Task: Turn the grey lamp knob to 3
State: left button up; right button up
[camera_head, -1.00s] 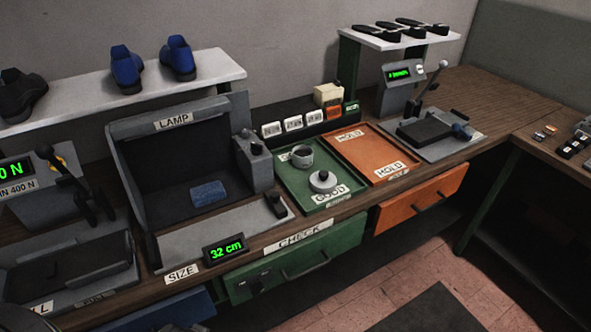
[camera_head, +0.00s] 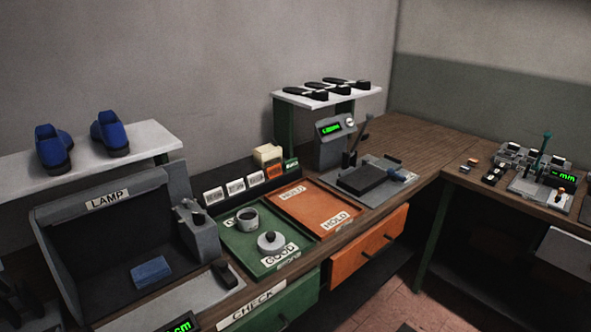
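The lamp station (camera_head: 108,199) is a dark open box with a LAMP label, at the left of the head view. A grey control block (camera_head: 199,232) stands at its right side. A small dark knob (camera_head: 199,219) sits on that block; its number marks are too small to read. A blue block (camera_head: 151,270) lies inside the lamp box. Neither of my grippers shows in this view.
The orange HOLD tray (camera_head: 290,205) is bare. A press with a lever (camera_head: 340,140) stands beyond. Blue shoes (camera_head: 112,136) stand on a shelf.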

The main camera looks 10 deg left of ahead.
aim_at(187, 203)
jog(key=u, duration=1.35)
